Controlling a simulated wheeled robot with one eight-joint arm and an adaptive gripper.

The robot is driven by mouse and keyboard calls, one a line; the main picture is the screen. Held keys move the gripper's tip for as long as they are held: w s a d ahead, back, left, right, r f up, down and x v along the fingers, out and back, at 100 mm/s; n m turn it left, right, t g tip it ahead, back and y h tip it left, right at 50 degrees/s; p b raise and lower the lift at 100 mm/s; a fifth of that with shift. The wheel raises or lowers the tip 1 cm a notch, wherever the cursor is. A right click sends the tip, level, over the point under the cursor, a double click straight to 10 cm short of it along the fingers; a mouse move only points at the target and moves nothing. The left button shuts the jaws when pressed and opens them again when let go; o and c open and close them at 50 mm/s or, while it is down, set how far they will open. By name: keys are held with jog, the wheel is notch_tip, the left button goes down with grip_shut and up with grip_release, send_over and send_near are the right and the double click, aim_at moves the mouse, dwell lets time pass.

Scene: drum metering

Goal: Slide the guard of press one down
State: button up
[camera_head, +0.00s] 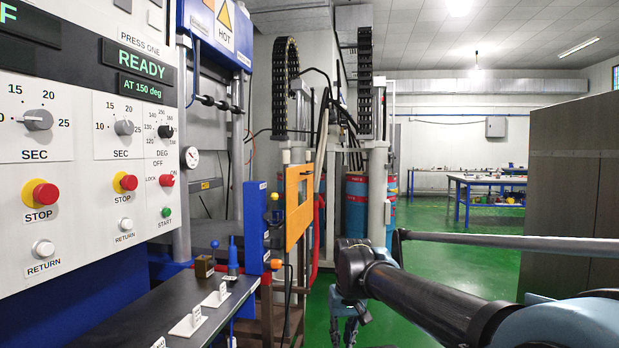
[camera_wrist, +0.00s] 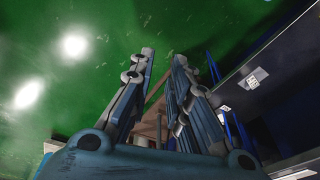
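Press one, with its control panel (camera_head: 125,120) reading READY AT 150 deg, stands at the left in the head view. A dark horizontal bar with round knobs (camera_head: 218,103) crosses the front of the press opening, high up beside the HOT sign; it may be the guard's handle. I cannot make out the guard panel itself. My gripper (camera_head: 346,322) hangs low to the right of the press, pointing down and well apart from the bar. In the wrist view my gripper (camera_wrist: 165,58) has its two fingers apart, with nothing held between them, over the green floor.
A dark shelf (camera_head: 150,310) with white label stands, a small brown block (camera_head: 204,266) and a blue object (camera_head: 233,262) runs below the panel. A blue upright (camera_head: 256,225) and an orange frame (camera_head: 292,240) stand between press and gripper. A dark cabinet (camera_head: 575,170) stands right.

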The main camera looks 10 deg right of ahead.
jog(key=w+a+r+m+y, duration=0.25)
jog(key=w+r+y, duration=0.45)
jog(key=w+r, duration=2.5)
jog(key=m+t+y, duration=0.1)
jog(key=t+y, duration=0.1)
jog(key=y, duration=0.3)
send_near(310, 173)
jog(key=s+d+f, duration=0.1)
jog(key=s, duration=0.3)
jog(key=w+d+y, duration=0.2)
jog(key=w+d, duration=0.4)
jog(key=d, duration=0.1)
jog(key=shift+t, duration=0.3)
jog(key=x, duration=1.7)
jog(key=shift+w+a+r, duration=0.1)
jog(key=shift+r, duration=0.2)
grip_shut()
